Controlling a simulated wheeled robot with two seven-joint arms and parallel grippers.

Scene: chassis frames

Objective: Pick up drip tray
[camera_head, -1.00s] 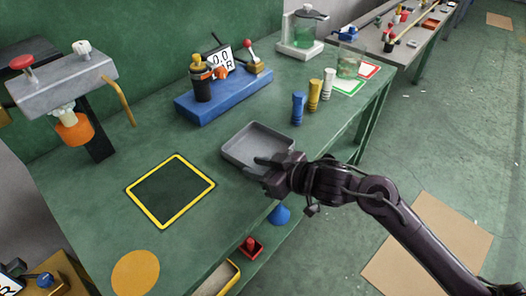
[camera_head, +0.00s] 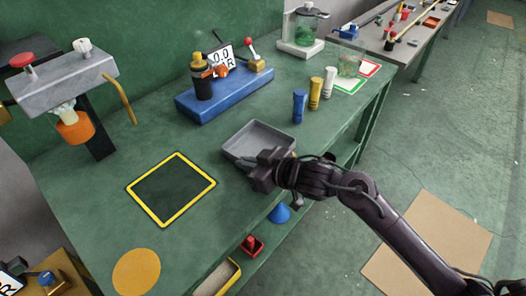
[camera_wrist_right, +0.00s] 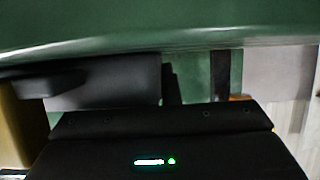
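The drip tray is taken to be the shallow grey square tray (camera_head: 256,136) on the green workbench, near its front edge. It lies flat. My right gripper (camera_head: 256,167) is at the tray's near side, and its dark fingers overlap the near rim in the head view. I cannot tell whether the fingers touch or hold the rim. The right wrist view shows the dark gripper body up close and a green surface across the top; the fingertips are not clear there. My left gripper is not in view.
A yellow-framed dark square (camera_head: 171,189) lies left of the tray. A blue base (camera_head: 225,91) with fittings stands behind it. Blue, yellow and white cylinders (camera_head: 314,94) stand to the right. A blue cone (camera_head: 279,213) and red part (camera_head: 251,245) sit below the bench front.

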